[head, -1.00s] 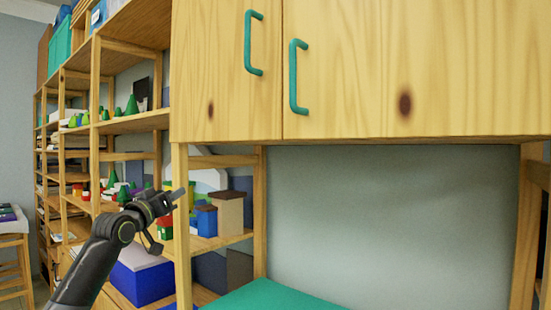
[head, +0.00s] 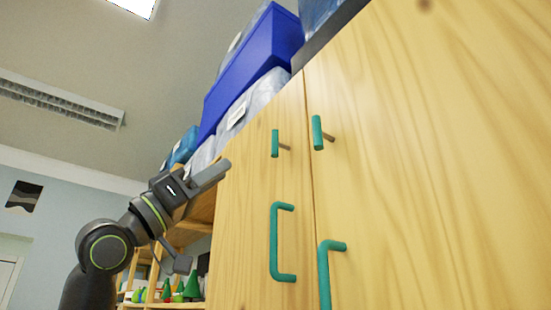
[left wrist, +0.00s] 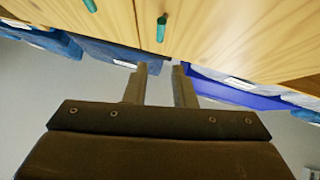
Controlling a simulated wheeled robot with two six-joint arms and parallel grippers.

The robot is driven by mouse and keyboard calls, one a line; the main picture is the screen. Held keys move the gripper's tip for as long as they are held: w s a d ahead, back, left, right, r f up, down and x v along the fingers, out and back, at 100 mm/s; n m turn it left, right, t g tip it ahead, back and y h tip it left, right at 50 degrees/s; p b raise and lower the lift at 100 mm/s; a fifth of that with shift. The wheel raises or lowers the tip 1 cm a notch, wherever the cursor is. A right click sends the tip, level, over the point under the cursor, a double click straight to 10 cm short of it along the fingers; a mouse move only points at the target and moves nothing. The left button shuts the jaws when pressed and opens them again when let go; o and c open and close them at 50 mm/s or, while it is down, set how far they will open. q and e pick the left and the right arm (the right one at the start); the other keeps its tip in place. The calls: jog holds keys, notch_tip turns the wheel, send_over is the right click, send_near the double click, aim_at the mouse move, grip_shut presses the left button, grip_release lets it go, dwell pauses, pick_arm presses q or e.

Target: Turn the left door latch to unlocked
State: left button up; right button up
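The left door latch (head: 275,143) is a short teal bar, roughly upright, on a thin peg near the inner top of the left cabinet door (head: 245,190). A similar, roughly upright right latch (head: 318,133) is on the right door. My left gripper (head: 212,176) is left of the left latch, clear of it, near the door's outer edge. In the left wrist view, which looks upside down, my left gripper's fingers (left wrist: 160,80) are apart with nothing between them. The left latch shows above them (left wrist: 161,28), the right latch at the top edge (left wrist: 90,5). My right gripper is out of view.
Teal pull handles stand below the latches, one on the left door (head: 274,242) and one on the right (head: 324,272). A blue bin (head: 252,75) and wrapped bundles sit on the cabinet top. Shelves with small green cones (head: 190,287) are lower left. The space before the doors looks clear.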

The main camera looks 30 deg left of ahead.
aim_at(275, 139)
pick_arm(q)
jog(key=p+x, duration=0.9)
jog(key=x, duration=0.6)
jog(key=shift+w+d, duration=0.2)
jog(key=shift+w, duration=0.15)
grip_shut()
